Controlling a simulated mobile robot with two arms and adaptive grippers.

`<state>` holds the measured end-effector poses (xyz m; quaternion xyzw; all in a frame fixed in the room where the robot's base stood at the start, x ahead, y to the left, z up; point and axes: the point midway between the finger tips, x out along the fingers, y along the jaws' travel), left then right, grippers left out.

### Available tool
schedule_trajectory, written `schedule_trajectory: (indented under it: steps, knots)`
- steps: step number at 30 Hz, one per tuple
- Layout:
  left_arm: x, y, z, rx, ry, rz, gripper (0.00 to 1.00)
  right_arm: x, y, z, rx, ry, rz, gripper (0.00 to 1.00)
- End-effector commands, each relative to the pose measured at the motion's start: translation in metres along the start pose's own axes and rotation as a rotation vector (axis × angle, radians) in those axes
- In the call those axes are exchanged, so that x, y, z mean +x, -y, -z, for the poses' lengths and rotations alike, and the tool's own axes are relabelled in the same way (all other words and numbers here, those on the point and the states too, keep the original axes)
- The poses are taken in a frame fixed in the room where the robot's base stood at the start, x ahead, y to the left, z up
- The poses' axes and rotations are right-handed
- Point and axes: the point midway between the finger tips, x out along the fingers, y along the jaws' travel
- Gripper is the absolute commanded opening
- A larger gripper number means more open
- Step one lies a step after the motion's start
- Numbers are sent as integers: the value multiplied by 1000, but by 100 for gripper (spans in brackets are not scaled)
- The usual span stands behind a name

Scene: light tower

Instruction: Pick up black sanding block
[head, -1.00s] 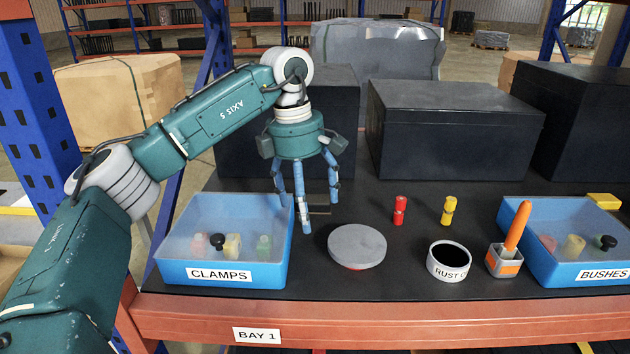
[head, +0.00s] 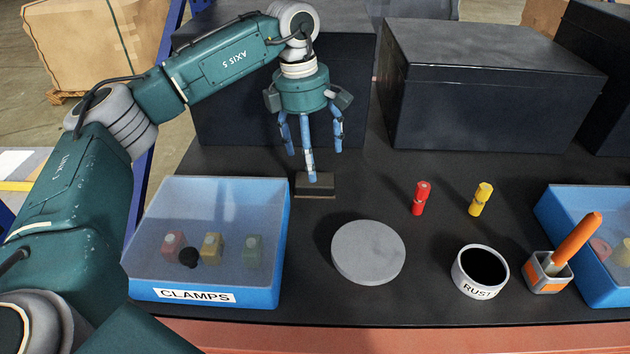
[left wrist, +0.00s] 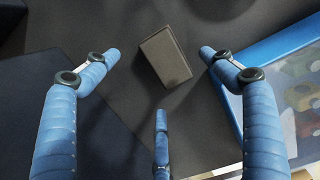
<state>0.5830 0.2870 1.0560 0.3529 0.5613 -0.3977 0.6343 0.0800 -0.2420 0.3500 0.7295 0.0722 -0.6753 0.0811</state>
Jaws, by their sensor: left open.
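The black sanding block (head: 316,190) is a small dark rectangular block with a brownish side, lying on the black shelf top behind the grey disc. In the left wrist view the block (left wrist: 165,57) lies at a tilt between the spread blue fingers. My left gripper (head: 313,160) is open and empty, pointing down just above and behind the block. One fingertip covers part of the block's top in the head view. In the left wrist view the gripper (left wrist: 160,75) has its three fingers around the block and apart from it. My right gripper is out of view.
The blue CLAMPS bin (head: 281,270) stands left of the block. A grey disc (head: 368,252), red cylinder (head: 420,198), yellow cylinder (head: 480,199), RUST cup (head: 461,278) and orange-handled tool in a holder (head: 548,285) stand to the right. Large dark boxes (head: 490,110) stand behind.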

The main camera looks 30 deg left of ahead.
Motion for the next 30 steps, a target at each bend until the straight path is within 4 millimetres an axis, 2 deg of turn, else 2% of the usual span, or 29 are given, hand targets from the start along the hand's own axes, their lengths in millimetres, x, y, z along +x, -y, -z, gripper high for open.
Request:
schedule_trajectory:
  steps: [4, 12, 21, 23, 29, 30]
  knots:
    - [10, 1, 2, -1, -2, 1, 83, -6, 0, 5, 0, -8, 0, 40]
    - [49, 2, 4, -1, -2, 2, 83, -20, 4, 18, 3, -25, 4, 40]
    - [55, 2, 4, 0, 0, -1, 83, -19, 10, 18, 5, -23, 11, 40]
    - [55, 2, 4, 0, 0, -1, 73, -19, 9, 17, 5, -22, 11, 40]
    - [55, 2, 4, 0, 0, -1, 34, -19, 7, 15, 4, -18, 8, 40]
    - [55, 2, 4, 0, 0, -1, 32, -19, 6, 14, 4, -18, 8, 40]
